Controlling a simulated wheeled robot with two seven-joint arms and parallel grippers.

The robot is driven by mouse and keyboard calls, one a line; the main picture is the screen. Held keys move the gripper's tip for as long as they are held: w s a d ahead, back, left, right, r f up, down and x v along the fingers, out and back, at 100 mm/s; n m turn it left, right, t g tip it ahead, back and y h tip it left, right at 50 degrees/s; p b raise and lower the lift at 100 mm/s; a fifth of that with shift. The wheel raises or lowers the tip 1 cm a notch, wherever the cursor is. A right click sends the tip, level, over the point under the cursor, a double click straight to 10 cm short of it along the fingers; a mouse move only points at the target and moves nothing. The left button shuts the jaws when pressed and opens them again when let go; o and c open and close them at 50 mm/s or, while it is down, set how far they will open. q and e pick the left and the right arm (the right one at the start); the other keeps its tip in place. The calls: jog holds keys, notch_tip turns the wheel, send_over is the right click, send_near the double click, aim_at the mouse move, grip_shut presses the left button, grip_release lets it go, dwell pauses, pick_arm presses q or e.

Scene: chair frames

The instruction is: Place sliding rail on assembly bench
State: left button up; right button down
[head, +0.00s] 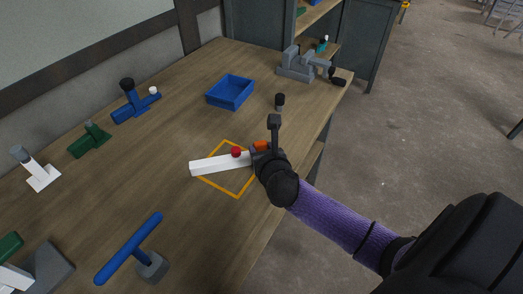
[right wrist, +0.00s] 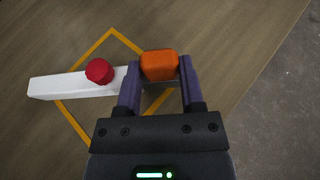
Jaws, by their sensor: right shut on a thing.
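The sliding rail is a white bar (head: 215,164) with a red knob and an orange block (head: 261,146). It lies over the orange square outline (head: 237,196) on the wooden assembly bench (head: 165,205), its free end past the outline's left side. My right gripper (head: 257,152) is at the rail's right end. In the right wrist view, its fingers (right wrist: 158,85) are shut around the orange block, and the white bar (right wrist: 60,86) extends left. I cannot tell whether the rail touches the bench. My left gripper is not in view.
A blue tray (head: 208,95) and a grey vise (head: 296,66) stand farther back. Blue (head: 134,107), green (head: 90,139) and white (head: 42,176) fixtures line the left side. A blue T-shaped tool (head: 128,248) is in front. The bench's right edge is close to my right arm.

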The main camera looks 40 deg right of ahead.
jog(key=shift+c, duration=2.2)
grip_release()
jog(key=shift+f, duration=0.1)
jog(key=shift+o, duration=1.1)
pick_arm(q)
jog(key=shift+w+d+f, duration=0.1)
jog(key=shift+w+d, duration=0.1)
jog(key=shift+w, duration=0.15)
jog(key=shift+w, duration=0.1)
pick_arm(e)
jog(key=shift+s+r, duration=0.1)
jog(key=shift+r, duration=0.15)
pick_arm(q)
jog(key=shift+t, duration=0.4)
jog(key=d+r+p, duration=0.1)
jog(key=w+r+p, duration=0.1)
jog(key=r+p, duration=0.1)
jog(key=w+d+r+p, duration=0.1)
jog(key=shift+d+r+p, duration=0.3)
jog(key=shift+p, duration=0.05)
pick_arm(e)
jog(key=v, duration=1.1)
jog(key=shift+s+a, duration=0.2)
jog(key=shift+s, duration=0.15)
